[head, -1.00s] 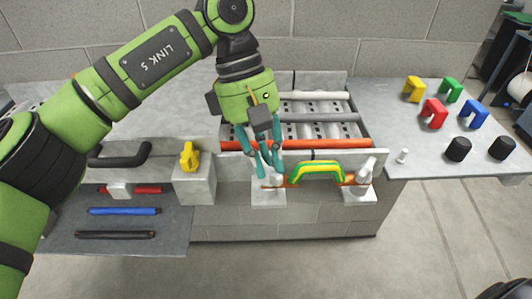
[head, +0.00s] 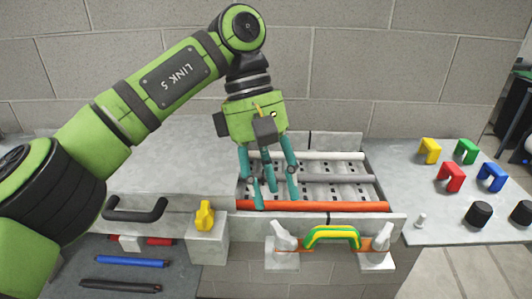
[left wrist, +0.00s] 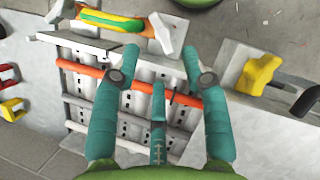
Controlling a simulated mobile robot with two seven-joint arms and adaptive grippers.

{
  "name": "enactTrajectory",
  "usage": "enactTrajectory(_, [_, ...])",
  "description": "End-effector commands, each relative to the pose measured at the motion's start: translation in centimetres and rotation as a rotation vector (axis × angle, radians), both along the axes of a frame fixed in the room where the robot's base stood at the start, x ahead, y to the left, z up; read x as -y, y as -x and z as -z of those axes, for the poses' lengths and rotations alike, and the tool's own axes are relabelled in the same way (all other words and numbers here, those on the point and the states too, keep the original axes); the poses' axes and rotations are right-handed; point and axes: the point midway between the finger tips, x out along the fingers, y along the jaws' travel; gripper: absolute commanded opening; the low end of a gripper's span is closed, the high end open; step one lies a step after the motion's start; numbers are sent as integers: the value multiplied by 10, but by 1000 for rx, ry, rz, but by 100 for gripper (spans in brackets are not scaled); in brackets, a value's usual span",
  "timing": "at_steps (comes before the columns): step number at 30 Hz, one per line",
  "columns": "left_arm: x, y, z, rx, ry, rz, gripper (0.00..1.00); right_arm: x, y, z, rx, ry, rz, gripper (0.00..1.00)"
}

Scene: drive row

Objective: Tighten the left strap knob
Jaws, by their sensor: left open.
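The left strap knob (head: 283,236) is a pale winged knob on a light block at the front of the bed of rollers. It also shows in the left wrist view (left wrist: 163,36), with its wing slanted. The right strap knob (head: 382,238) stands on a like block. Between them is a green and yellow arched piece (head: 333,235) with an orange strip under it. My left gripper (head: 274,196) is open and empty, above the rollers and behind the left knob, apart from it. Its three teal fingers also show in the left wrist view (left wrist: 160,62). My right gripper is not in view.
An orange roller (head: 330,206) and grey rollers lie in the bed. A yellow knob (head: 204,216) on a block and a black handle (head: 134,209) are at the left. Coloured brackets (head: 451,177) and black caps (head: 479,214) stand on the right counter.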

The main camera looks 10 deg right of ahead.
Motion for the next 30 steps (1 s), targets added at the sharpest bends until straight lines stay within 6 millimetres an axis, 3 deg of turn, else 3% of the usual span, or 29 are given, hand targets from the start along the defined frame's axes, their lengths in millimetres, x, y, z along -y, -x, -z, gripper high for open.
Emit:
enactTrajectory(5, [-4,-11,-29,4,0,-4,45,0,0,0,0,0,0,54])
enactTrajectory(18, [-8,-19,-50,-1,-4,2,45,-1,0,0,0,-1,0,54])
enactTrajectory(30, [-8,-20,-52,1,0,1,45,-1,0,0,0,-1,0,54])
